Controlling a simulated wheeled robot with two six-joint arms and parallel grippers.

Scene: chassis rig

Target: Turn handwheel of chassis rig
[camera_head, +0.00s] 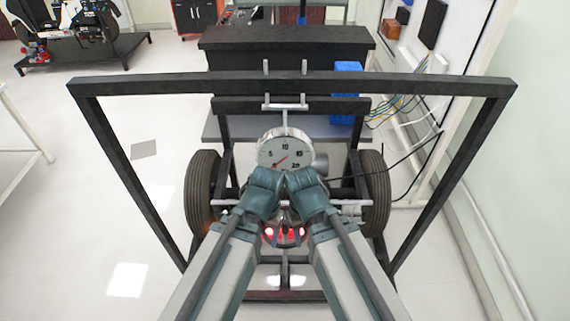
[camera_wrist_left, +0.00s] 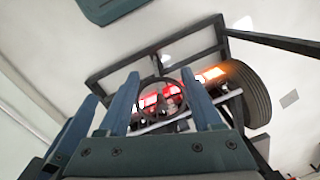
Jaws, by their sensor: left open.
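The chassis rig (camera_head: 290,86) is a dark metal frame with a tyre on each side. A round dial gauge (camera_head: 285,150) stands upright at its middle. The handwheel (camera_wrist_left: 158,79) shows in the left wrist view as a thin dark ring in front of red lights; in the head view my grippers largely hide it. My left gripper (camera_head: 268,178) is open, and in the left wrist view its fingers (camera_wrist_left: 158,73) stand apart with the ring appearing between them. Contact cannot be told. My right gripper (camera_head: 303,180) is close beside it; its jaws are not clear.
The left tyre (camera_head: 203,190) and right tyre (camera_head: 375,190) flank my arms. The frame's sloping bars stand outside them. A blue box (camera_head: 347,68) and cables (camera_head: 400,100) are behind at the right. Open floor (camera_head: 90,220) lies to the left.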

